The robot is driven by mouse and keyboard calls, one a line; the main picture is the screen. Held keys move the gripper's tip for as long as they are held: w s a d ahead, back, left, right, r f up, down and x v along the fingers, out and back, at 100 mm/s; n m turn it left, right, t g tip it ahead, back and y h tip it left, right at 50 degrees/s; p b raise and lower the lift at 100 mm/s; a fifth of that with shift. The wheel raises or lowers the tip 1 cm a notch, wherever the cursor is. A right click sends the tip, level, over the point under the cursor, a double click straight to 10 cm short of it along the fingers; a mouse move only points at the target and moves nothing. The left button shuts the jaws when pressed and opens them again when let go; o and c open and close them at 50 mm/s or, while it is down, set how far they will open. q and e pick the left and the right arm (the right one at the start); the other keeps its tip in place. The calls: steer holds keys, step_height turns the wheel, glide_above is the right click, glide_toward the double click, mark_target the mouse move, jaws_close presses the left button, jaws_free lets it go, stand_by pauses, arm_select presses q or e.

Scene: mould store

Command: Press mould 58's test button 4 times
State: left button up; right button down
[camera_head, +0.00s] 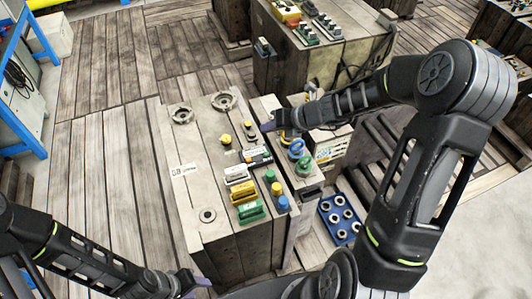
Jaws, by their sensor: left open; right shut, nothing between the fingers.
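A wooden-sided mould (192,215) with a pale top stands in the middle; its white label (184,170) is too small to read surely. On its top are a yellow knob (226,139), a column of small buttons, green (270,176), yellow (276,188) and blue (282,203), and yellow and green blocks. I cannot tell which is the test button. My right gripper (266,127) is shut and empty, its purple tips over the mould's upper right edge, near a black part; contact cannot be told. My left gripper (200,284) is open and empty, low at the mould's front.
A second mould (275,75) with red, yellow and green fittings stands behind. A blue tray (340,219) with several rings lies right of the mould. A blue frame (28,80) stands at the left. The plank floor (100,160) on the left is clear.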

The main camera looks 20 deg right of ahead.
steer(key=b, duration=0.6)
glide_above(266, 154)
steer(key=f, duration=0.6)
steer(key=shift+s+d+f, duration=0.15)
steer(key=shift+s+d, duration=0.2)
steer(key=shift+f+b, duration=1.05)
steer(key=shift+f, duration=0.1)
steer(key=shift+f+b, duration=0.3)
steer(key=shift+f, duration=0.1)
steer(key=shift+f+b, duration=0.35)
steer(key=shift+f, duration=0.1)
stand_by(0.7)
steer(key=shift+r, duration=0.1)
steer(key=shift+r+p, duration=0.8)
steer(key=shift+p, duration=0.15)
